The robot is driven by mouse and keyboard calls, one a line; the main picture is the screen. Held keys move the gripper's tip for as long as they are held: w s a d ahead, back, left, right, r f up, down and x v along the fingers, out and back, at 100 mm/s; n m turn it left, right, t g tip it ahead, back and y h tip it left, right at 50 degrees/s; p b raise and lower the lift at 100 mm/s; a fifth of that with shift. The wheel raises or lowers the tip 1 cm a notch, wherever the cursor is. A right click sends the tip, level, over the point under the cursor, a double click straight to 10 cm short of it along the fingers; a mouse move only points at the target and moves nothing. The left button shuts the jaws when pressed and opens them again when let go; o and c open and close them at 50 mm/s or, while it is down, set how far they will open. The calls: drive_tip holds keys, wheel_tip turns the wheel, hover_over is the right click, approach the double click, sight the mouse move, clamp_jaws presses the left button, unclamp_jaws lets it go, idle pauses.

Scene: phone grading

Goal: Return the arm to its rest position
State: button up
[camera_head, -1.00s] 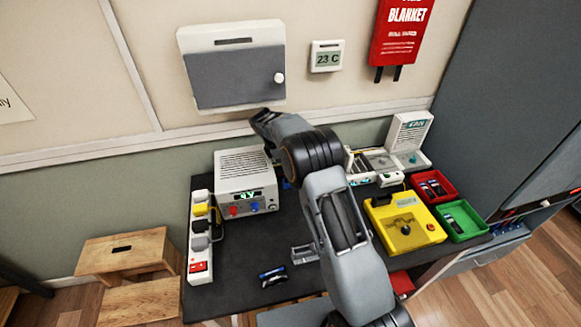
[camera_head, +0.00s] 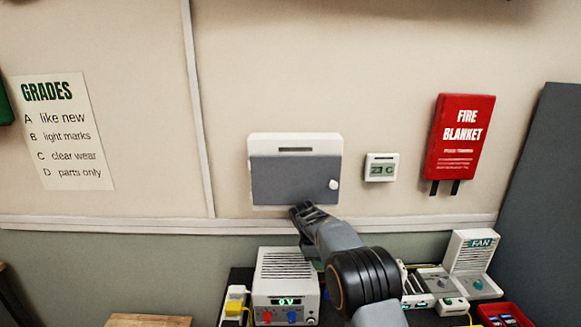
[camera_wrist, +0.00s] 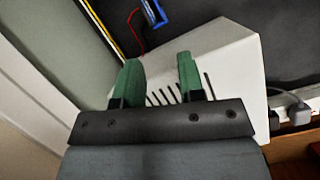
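My arm reaches up and to the left from the bottom of the head view. My gripper (camera_head: 303,212) is at its far end, just below the grey wall cabinet (camera_head: 295,180) in the picture. In the wrist view my gripper (camera_wrist: 160,72) shows two green fingers standing apart with nothing between them. Behind the fingers is the slotted top of the white power supply (camera_wrist: 225,60). I cannot tell the exact gap between them. The power supply also shows in the head view (camera_head: 277,272), with a green display that seems to read 0 V.
A thermostat (camera_head: 381,168) and a red fire blanket case (camera_head: 459,137) hang on the wall. A fan unit (camera_head: 473,252) and a red tray (camera_head: 503,315) stand at right. A power strip (camera_head: 232,305) is left of the supply. Most of the bench is out of view.

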drive_tip(key=s+d+r+m+t+y, duration=0.1)
drive_tip(key=s+d+r+m, duration=0.1)
drive_tip(key=s, duration=0.8)
drive_tip(key=s+d+r+m+t+y, duration=0.1)
drive_tip(key=s+r+m, duration=0.4)
drive_tip(key=s, duration=0.6)
drive_tip(key=s+d+r+m+t+y, duration=0.1)
drive_tip(key=s+d+r+m+t, duration=0.1)
drive_tip(key=s+m, duration=0.5)
drive_tip(key=s+d+r, duration=0.1)
drive_tip(key=s+r, duration=0.1)
drive_tip(key=s, duration=0.1)
drive_tip(key=shift+s+t+y, duration=0.25)
drive_tip(key=shift+t+y, duration=0.05)
drive_tip(key=shift+y, duration=0.1)
drive_tip(key=shift+o, duration=0.5)
drive_tip(key=shift+a, duration=0.1)
